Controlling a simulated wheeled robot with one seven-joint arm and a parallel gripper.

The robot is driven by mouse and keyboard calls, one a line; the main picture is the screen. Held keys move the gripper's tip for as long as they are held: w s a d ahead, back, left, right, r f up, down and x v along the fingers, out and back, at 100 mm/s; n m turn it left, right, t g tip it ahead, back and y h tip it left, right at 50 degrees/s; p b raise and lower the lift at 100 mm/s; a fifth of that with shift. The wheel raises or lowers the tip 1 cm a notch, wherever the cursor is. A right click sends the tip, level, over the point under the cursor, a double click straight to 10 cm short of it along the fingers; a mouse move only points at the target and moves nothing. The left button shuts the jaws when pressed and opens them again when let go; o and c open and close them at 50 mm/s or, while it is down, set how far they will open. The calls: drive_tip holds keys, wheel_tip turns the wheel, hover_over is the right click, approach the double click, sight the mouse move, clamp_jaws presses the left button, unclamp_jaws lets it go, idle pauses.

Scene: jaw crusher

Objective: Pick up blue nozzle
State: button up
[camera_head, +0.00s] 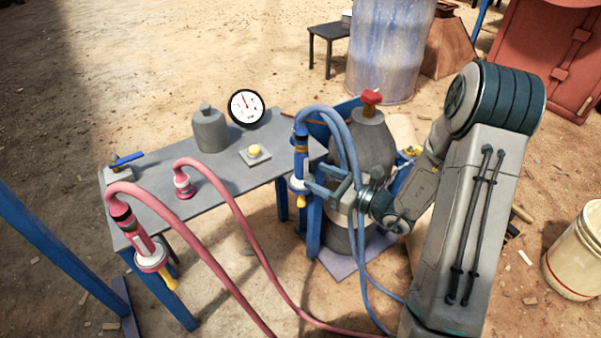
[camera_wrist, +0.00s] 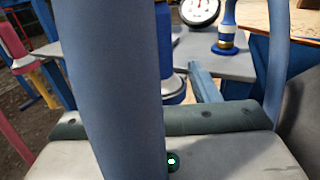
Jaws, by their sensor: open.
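The blue nozzle (camera_head: 300,160) hangs upright at the right end of the grey table, with a yellow band, a pale flange and a yellow tip below. A blue hose (camera_head: 338,122) arches from its top. My gripper (camera_head: 313,183) is open just right of the nozzle's lower part, its fingers pointing left toward it. I cannot tell whether they touch it. In the wrist view the blue nozzle (camera_wrist: 165,50) is partly hidden behind the blue hose (camera_wrist: 108,90), which crosses close in front of the camera.
The grey table (camera_head: 225,185) holds a grey bottle (camera_head: 210,132), a gauge (camera_head: 246,106) and a yellow button (camera_head: 255,150). A pink nozzle (camera_head: 140,238) hangs at its left end. A grey cylinder with a red valve (camera_head: 371,97) stands close behind my gripper.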

sight(307, 173)
drive_tip(key=shift+f+b+x, duration=0.2)
drive_tip(key=shift+b+x, duration=0.6)
drive_tip(key=shift+x, duration=2.3)
drive_tip(key=c, duration=1.2)
